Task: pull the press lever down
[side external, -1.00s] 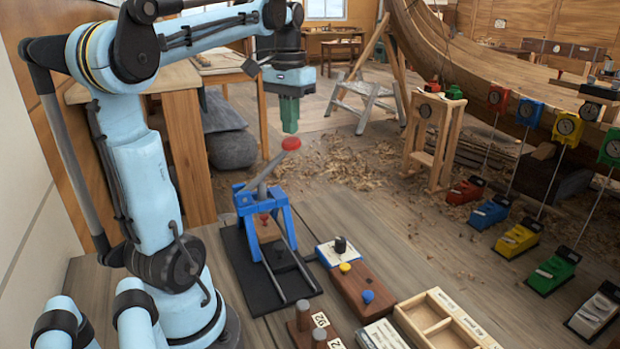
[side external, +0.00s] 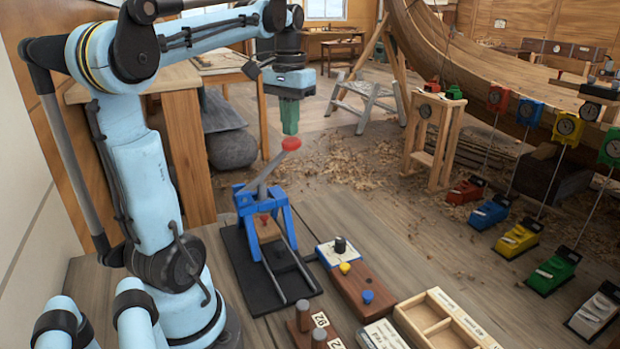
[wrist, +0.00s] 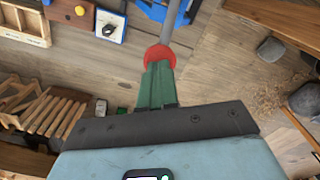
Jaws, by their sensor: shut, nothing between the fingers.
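The press (side external: 265,222) has a blue frame on a black base on the bench. Its grey lever (side external: 268,172) slants up to the right and ends in a red knob (side external: 291,144). The knob also shows in the wrist view (wrist: 160,55), right at my fingertips. My gripper (side external: 289,131) has green fingers, shut and empty, pointing down just above the knob. The fingers look very close to the knob or touching it; I cannot tell which. The fingers partly cover the knob in the wrist view (wrist: 157,75).
Right of the press are a brown box with a black knob and coloured buttons (side external: 357,280) and a wooden divided tray (side external: 440,318). Coloured gauge stands (side external: 520,238) line the right. A wooden frame (side external: 430,140) stands behind. Shavings cover the floor.

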